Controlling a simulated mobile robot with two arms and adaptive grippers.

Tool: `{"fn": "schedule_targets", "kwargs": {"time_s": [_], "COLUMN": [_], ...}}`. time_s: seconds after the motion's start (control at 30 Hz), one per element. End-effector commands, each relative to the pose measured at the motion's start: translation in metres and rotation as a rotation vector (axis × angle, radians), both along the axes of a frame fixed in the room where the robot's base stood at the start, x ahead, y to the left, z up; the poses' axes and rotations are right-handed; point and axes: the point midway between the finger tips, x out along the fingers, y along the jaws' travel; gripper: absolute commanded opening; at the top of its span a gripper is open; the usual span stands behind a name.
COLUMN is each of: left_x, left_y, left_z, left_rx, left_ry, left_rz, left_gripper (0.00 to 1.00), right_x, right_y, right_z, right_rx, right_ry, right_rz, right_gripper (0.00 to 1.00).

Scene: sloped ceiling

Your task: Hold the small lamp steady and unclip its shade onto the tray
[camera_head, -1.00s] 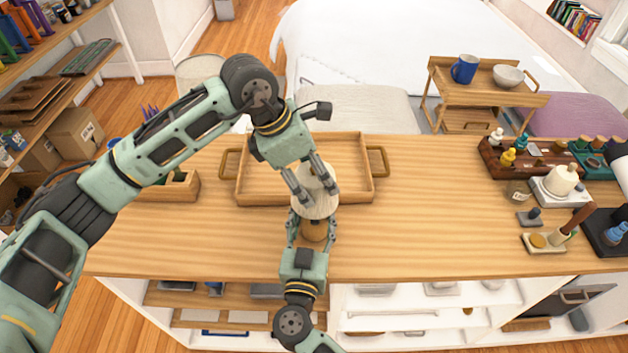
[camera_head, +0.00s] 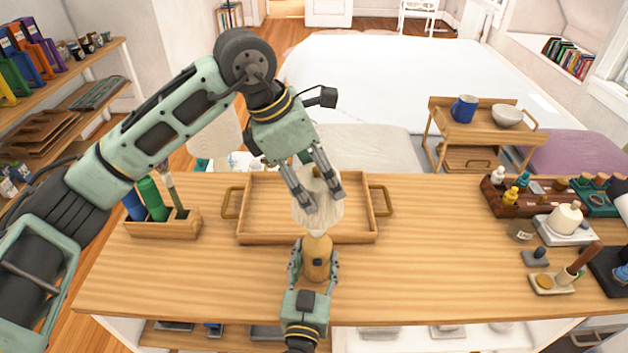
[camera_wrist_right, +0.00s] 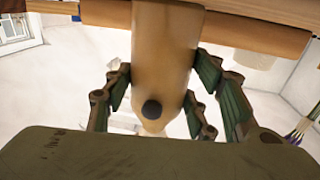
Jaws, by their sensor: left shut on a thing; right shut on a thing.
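The small lamp has a pale shade (camera_head: 318,216) and a wooden body (camera_head: 317,262), in front of and over the near side of the wooden tray (camera_head: 262,212). My left gripper (camera_head: 318,203) is shut on the shade from above. My right gripper (camera_head: 315,268) is shut on the wooden body from the near side. In the right wrist view the body (camera_wrist_right: 165,60) stands between the fingers, with a dark round knob on it. The shade sits directly above the body; I cannot tell whether they still touch. The tray's visible floor is empty.
A wooden holder (camera_head: 165,224) with bottles and a brush stands left of the tray. A dark red rack (camera_head: 530,195), a white stand with a cream pot (camera_head: 566,219) and small tools crowd the counter's right end. The counter (camera_head: 430,250) between is clear.

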Motion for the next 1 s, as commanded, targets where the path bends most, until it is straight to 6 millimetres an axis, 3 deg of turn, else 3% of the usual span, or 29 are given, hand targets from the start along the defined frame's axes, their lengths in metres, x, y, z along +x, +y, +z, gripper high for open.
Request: {"fn": "schedule_targets", "kwargs": {"time_s": [0.17,1.0], "left_x": [0.000,0.000], "left_y": [0.000,-0.001], "left_z": [0.003,0.053], "left_rx": [-0.001,-0.002], "left_ry": [-0.001,-0.001], "left_rz": [0.000,-0.001], "left_gripper": [0.43,0.43], "right_x": [0.000,0.000], "right_y": [0.000,0.000], "right_z": [0.000,0.000], "right_rx": [0.000,0.000], "right_ry": [0.000,0.000], "right_rz": [0.000,0.000], "right_gripper": [0.13,0.13]}}
